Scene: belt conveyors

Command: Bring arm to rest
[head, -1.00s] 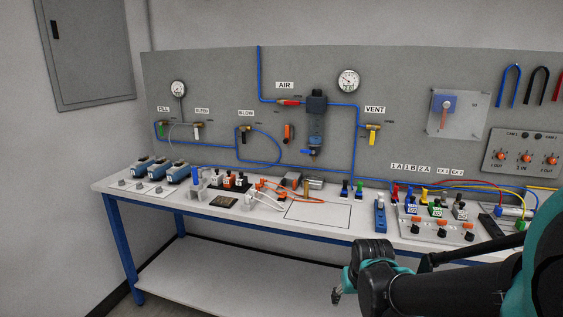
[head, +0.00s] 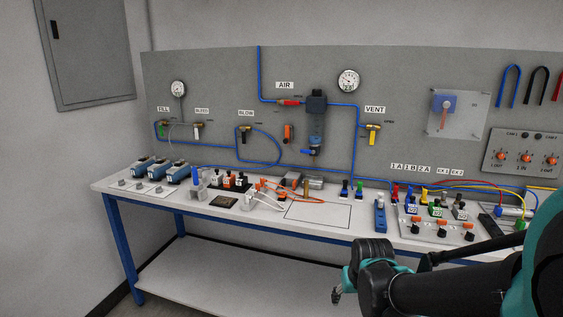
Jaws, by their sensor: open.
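My arm reaches in from the lower right, dark with teal joints, in front of the workbench (head: 262,226). My gripper (head: 337,296) shows small at the arm's end, low and in front of the bench's front edge. It is open, and I see nothing between its fingers. It is apart from the bench and everything on it.
The bench top holds blue devices (head: 157,170) at the left, orange tubing (head: 285,192) in the middle and a valve panel (head: 437,231) at the right. A grey back panel (head: 215,75) carries gauges and blue lines. A lower shelf (head: 230,280) is bare.

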